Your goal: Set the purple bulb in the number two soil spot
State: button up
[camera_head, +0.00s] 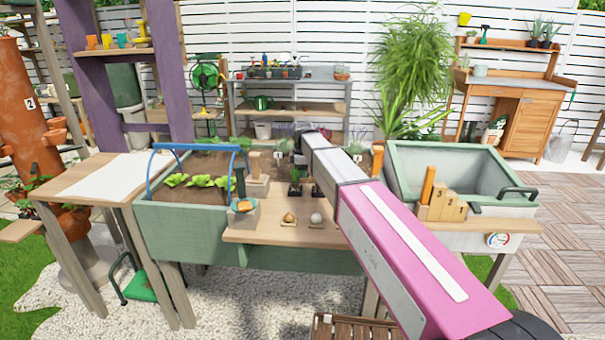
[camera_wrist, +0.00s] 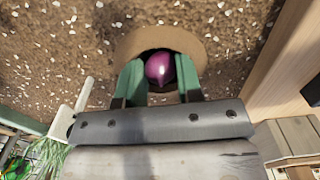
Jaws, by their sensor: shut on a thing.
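The purple bulb (camera_wrist: 159,68) shows in the wrist view between the two green fingers of my gripper (camera_wrist: 160,80). My gripper is shut on it. Behind the bulb is a round tan-edged soil spot (camera_wrist: 190,42) with a dark hollow, in brown soil. I cannot tell whether the bulb touches the hollow. In the head view my pink and white arm reaches over the planter bed (camera_head: 195,222), and the bulb and fingers are hidden. A small sign reading 1 (camera_head: 357,157) stands at the bed's back. The number of the spot under the bulb cannot be read.
A wooden shelf (camera_head: 262,230) at the bed's front holds a brown bulb (camera_head: 289,218) and a whitish bulb (camera_head: 316,219). A blue hoop (camera_head: 184,147) arches over leafy plants at the left. A white marker (camera_wrist: 84,95) stands near my gripper.

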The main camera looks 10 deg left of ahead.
jog(key=shift+f, duration=0.1)
jog(key=o, duration=0.5)
jog(key=shift+c, duration=0.9)
jog(key=shift+r, duration=0.75)
jog(key=o, duration=0.4)
jog(key=shift+r, duration=3.75)
